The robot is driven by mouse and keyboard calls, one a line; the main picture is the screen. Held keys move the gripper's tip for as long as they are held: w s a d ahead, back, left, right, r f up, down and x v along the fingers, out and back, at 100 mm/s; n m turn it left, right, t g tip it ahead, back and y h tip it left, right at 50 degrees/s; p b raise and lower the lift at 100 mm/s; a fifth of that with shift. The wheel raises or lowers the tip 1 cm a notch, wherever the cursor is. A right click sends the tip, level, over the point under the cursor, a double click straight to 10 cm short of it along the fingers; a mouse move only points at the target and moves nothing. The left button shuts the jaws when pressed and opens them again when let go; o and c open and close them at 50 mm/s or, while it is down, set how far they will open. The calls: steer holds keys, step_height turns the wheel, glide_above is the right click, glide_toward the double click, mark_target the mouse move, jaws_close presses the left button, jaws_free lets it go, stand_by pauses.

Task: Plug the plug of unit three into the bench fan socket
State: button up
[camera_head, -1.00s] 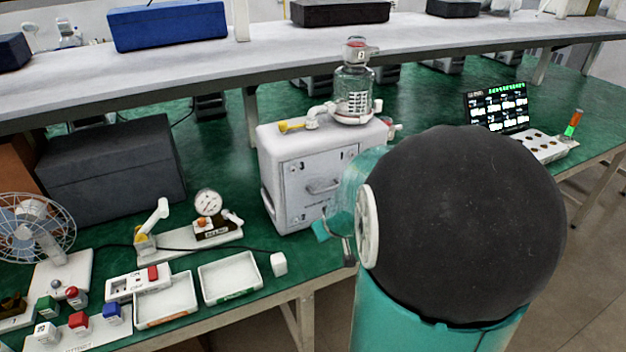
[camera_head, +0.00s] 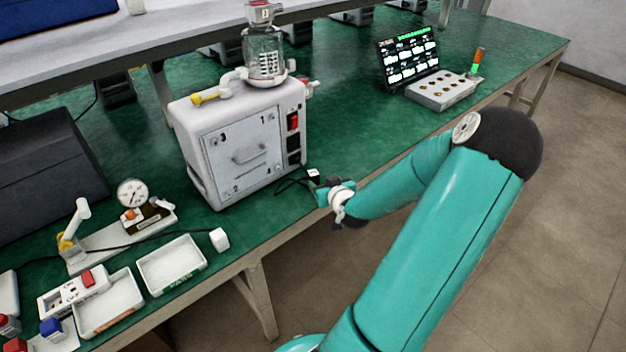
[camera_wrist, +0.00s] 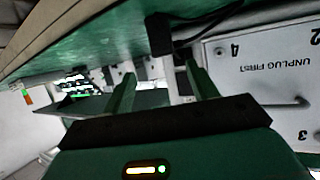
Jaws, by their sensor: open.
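A white pump unit (camera_head: 235,150) with a glass jar on top stands on the green bench, its front panel numbered at the corners. My gripper (camera_head: 330,188) is low at the bench's front edge, right of the unit. Beside it lies a small white-topped plug (camera_head: 313,175) with a black cable. In the wrist view my gripper (camera_wrist: 160,69) is open, and a dark block with a cable (camera_wrist: 158,34) lies just beyond the fingertips; contact cannot be told. A white socket strip (camera_head: 73,292) with a red switch is at lower left. Which socket is the fan's cannot be told.
Two white trays (camera_head: 140,309) (camera_head: 203,263) and a white cube (camera_head: 219,239) lie along the front edge. A screen (camera_head: 408,67) and button box (camera_head: 440,90) stand at right. The bench between the unit and screen is clear.

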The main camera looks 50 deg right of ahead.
mark_target(311, 172)
steer(key=x, duration=1.1)
steer(key=shift+w+a, duration=0.1)
steer(key=shift+a, duration=0.25)
steer(key=c, duration=1.1)
